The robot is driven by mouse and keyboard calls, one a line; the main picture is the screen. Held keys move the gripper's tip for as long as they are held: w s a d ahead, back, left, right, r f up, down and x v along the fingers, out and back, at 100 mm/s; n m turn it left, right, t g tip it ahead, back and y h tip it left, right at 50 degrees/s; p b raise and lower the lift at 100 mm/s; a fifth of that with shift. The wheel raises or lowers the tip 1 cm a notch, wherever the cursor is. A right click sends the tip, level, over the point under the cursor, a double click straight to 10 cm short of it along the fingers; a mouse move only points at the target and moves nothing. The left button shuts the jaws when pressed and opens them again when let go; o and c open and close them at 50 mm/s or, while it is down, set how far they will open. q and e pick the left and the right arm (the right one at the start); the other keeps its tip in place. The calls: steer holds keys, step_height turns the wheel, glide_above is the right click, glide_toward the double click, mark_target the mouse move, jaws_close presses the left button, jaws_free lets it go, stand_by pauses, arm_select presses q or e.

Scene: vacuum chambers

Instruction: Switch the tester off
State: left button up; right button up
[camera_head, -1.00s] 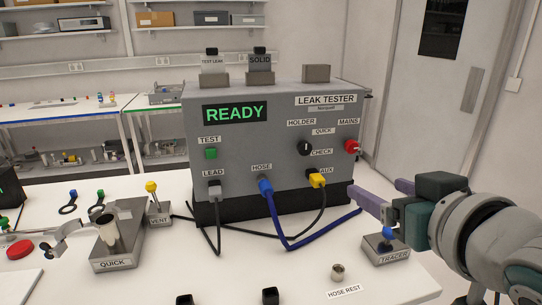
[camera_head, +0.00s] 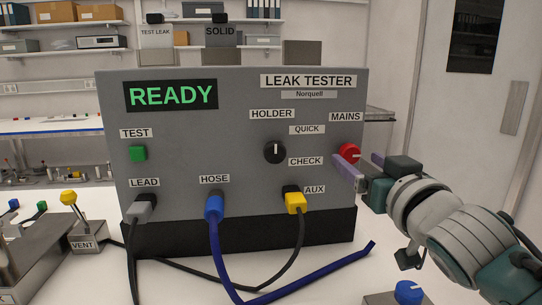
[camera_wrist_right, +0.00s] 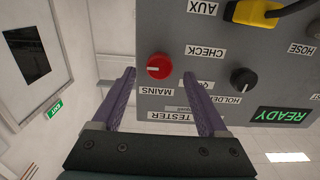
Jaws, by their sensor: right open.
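The grey leak tester (camera_head: 235,110) stands on the white bench, and its display (camera_head: 171,95) reads READY in green. The red MAINS knob (camera_head: 349,153) is on the right of its front panel, and it also shows in the right wrist view (camera_wrist_right: 159,65). My right gripper (camera_head: 362,168) is at the panel's right edge, close to the knob. In the right wrist view its two purple fingers (camera_wrist_right: 158,88) are apart, with the knob between and just beyond their tips. I cannot tell whether they touch it. My left gripper is not in view.
A black HOLDER knob (camera_head: 274,152) sits left of MAINS. The yellow AUX plug (camera_head: 296,203), blue HOSE plug (camera_head: 214,208) and grey LEAD plug (camera_head: 141,209) have cables running onto the bench. The VENT valve (camera_head: 82,240) stands at left.

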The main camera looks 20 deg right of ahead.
mark_target(347, 152)
steer(key=shift+x, duration=1.25)
jaws_close()
